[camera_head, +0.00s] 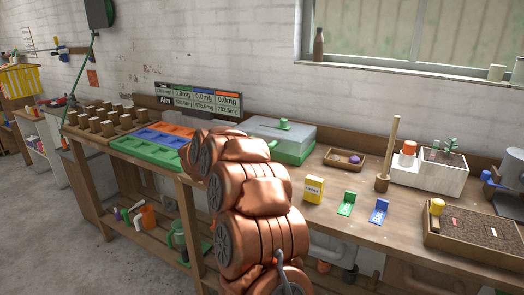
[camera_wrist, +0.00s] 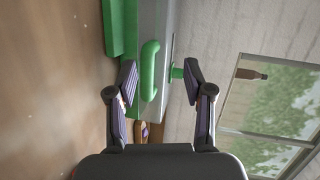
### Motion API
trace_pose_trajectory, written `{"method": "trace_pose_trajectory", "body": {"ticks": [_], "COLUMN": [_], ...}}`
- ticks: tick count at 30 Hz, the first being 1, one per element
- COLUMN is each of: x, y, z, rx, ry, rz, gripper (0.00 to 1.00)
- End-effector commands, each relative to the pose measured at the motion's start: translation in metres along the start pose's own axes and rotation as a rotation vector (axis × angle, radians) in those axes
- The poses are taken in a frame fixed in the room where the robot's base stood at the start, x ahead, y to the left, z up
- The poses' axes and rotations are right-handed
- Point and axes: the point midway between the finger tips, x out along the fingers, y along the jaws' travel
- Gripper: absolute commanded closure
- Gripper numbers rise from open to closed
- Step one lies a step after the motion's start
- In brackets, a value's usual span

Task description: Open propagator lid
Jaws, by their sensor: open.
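The propagator (camera_head: 290,150) stands on the bench just past my arm, with a green base and a grey lid (camera_head: 270,126). The lid is down on the base, with a small green knob (camera_head: 284,124) on top. In the wrist view the scene is turned sideways. The green base (camera_wrist: 115,28) is at left, the lid (camera_wrist: 140,106) in the middle, with a green loop handle (camera_wrist: 150,72) on its face and the knob (camera_wrist: 177,72) right of it. My gripper (camera_wrist: 160,78) is open and empty, fingertips either side of the handle. Contact is unclear. My arm hides the gripper in the head view.
A sign board (camera_head: 200,100) and coloured trays (camera_head: 160,138) are left of the propagator. The bench front between is fairly clear.

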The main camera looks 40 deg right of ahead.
Motion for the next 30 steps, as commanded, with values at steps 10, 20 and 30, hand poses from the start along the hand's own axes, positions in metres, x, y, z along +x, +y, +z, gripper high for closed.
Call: {"method": "trace_pose_trajectory", "body": {"ticks": [10, 20, 30], "x": [0.036, 0.067, 0.1], "y": [0.03, 0.03, 0.03], "z": [-0.07, -0.081, -0.087], "rx": [0.104, 0.103, 0.102], "ry": [0.26, 0.264, 0.259], "rz": [-0.011, -0.011, -0.01], "gripper": [0.48, 0.48, 0.48]}}
